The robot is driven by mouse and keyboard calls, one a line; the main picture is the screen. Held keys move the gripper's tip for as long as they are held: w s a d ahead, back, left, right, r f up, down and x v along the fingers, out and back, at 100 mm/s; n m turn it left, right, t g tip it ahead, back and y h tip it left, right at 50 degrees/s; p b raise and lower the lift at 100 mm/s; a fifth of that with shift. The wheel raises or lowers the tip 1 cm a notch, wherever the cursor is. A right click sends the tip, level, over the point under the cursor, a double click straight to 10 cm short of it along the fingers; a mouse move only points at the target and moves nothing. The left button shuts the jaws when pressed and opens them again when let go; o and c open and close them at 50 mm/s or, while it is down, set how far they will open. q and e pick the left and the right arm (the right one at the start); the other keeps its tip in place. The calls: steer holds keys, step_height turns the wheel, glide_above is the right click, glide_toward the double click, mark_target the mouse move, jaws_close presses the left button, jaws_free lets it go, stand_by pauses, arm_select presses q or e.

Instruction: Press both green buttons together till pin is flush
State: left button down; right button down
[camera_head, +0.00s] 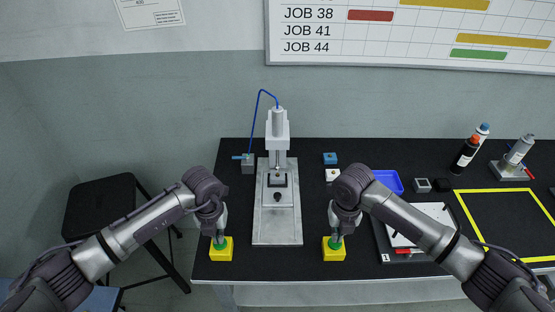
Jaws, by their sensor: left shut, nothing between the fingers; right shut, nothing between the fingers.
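Two yellow boxes with green buttons stand near the table's front edge. My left gripper (220,236) is shut with its tips at the left green button (219,244) on the left yellow box (221,255). My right gripper (337,234) is shut with its tips at the right green button (335,243) on the right yellow box (334,255). I cannot tell whether either button is pushed down. Between them stands a grey press (278,225) with a vertical cylinder (278,122) and a ram over a small dark fixture (278,181). The pin is too small to make out.
A valve block (248,163) with a blue hose stands left of the press. A blue tray (387,181), bottles (466,154), a clipboard (437,214) and a yellow-taped area (508,224) are at right. A black stool (100,205) stands left of the table.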

arm_select(q)
steer(key=shift+f, duration=0.65)
arm_select(e)
steer(key=shift+f, duration=1.1)
arm_select(q)
steer(key=shift+f, duration=0.25)
steer(key=shift+s, duration=0.1)
arm_select(e)
steer(key=shift+f, duration=0.25)
stand_by(2.0)
